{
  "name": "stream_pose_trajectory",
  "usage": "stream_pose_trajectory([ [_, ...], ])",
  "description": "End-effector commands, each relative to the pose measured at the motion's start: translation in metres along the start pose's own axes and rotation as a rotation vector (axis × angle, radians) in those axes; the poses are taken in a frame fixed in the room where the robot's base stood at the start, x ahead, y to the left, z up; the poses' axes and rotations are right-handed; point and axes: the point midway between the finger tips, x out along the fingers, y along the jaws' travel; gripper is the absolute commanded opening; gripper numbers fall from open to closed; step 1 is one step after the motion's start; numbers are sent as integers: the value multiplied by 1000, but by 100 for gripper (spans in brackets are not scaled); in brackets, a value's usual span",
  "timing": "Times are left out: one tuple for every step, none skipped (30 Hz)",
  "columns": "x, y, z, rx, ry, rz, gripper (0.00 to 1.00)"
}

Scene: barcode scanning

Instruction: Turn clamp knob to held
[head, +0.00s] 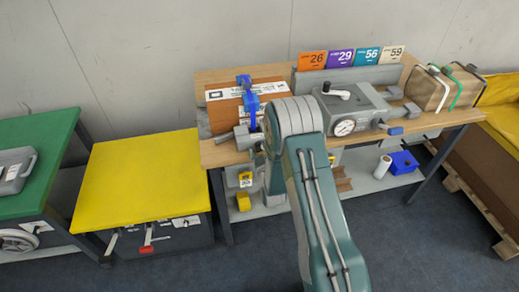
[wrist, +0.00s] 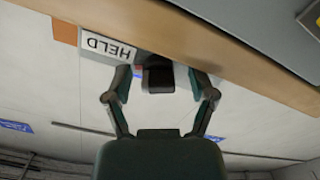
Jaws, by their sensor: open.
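In the wrist view, a dark block-like knob (wrist: 158,78) sits between the two spread fingers of my gripper (wrist: 160,84). It looks like the clamp knob. Small gaps seem to show beside it, but contact is hard to tell. A white label reading HELD (wrist: 108,48), upside down in the picture, is just left of the knob, below a wooden edge. In the head view my arm covers the front of the bench, and the knob and my fingertips are hidden. A blue clamp (head: 251,104) stands over a brown box (head: 227,107) on the bench.
The wooden workbench (head: 212,155) carries a grey machine with a dial (head: 344,127) right of my arm and a strapped parcel (head: 440,92) farther right. Numbered cards (head: 340,58) stand behind. A yellow-topped table (head: 135,180) is at the left, with blue floor in front.

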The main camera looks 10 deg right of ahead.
Motion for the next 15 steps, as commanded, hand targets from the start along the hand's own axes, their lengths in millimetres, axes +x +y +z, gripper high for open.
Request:
stream_pose_trajectory([
  [0,0,0,0,0,0,73],
  [0,0,0,0,0,0,73],
  [0,0,0,0,0,0,73],
  [0,0,0,0,0,0,73],
  [0,0,0,0,0,0,73],
  [0,0,0,0,0,0,55],
  [0,0,0,0,0,0,41],
  [0,0,0,0,0,0,28],
  [0,0,0,0,0,0,10],
  [0,0,0,0,0,0,0],
  [0,0,0,0,0,-1,0],
  [0,0,0,0,0,-1,0],
  [0,0,0,0,0,-1,0],
  [0,0,0,0,0,-1,0],
  [0,0,0,1,0,-1,0],
])
